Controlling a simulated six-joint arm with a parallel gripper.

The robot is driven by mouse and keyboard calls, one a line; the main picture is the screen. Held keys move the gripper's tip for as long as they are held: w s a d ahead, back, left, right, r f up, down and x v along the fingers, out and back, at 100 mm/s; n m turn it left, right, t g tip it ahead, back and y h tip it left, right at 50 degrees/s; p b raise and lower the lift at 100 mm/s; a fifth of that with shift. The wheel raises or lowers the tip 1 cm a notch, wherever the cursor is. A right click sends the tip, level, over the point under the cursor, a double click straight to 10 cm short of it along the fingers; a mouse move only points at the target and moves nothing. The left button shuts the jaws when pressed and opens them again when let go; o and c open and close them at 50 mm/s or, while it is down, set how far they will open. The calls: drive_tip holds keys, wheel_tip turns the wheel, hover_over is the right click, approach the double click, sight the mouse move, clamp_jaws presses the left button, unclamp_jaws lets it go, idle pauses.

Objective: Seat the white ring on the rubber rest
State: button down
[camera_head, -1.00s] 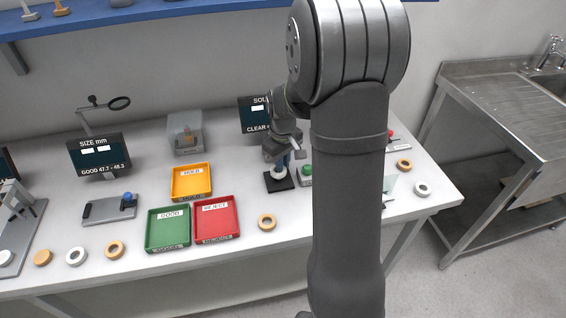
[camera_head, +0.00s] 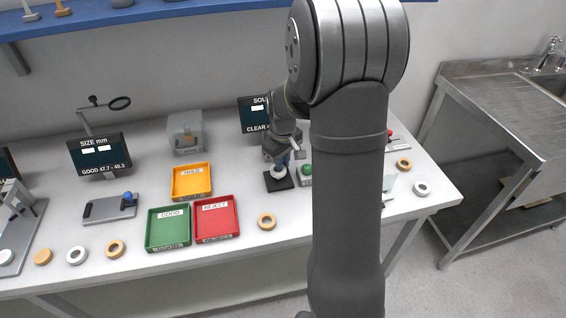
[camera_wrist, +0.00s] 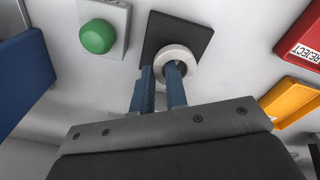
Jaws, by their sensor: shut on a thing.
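The white ring (camera_wrist: 178,62) is gripped through its wall by my gripper (camera_wrist: 160,76), with one blue finger in its hole and the other against its outside. The ring lies flat over the black square rubber rest (camera_wrist: 165,27), near the pad's edge closest to the gripper in the wrist view. In the head view the ring (camera_head: 277,173) shows just below my gripper (camera_head: 280,163), over the black rest (camera_head: 284,186). I cannot tell whether the ring touches the pad. Part of the ring is hidden by the fingers.
A green button on a pale box (camera_wrist: 98,36) stands beside the rest. Red (camera_head: 232,205), green (camera_head: 150,228) and orange (camera_head: 176,192) trays are to the left. A display (camera_head: 250,122) stands behind.

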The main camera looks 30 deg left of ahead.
sight(283, 172)
drive_tip(key=f, duration=0.3)
drive_tip(key=shift+s+d, duration=0.35)
drive_tip(key=shift+s, duration=0.05)
drive_tip(key=c, duration=1.3)
unclamp_jaws()
drive_tip(key=shift+f, duration=0.1)
drive_tip(key=shift+c, duration=0.2)
drive_tip(key=shift+a, duration=0.1)
drive_tip(key=r, duration=0.7)
drive_tip(key=w+r, duration=0.1)
drive_tip(key=r, duration=0.3)
drive_tip(key=shift+r, duration=0.1)
drive_tip(key=shift+s+a+f, duration=0.1)
drive_tip(key=shift+f, duration=2.1)
drive_tip(key=shift+s+a+f, duration=0.1)
drive_tip(key=shift+f, duration=2.1)
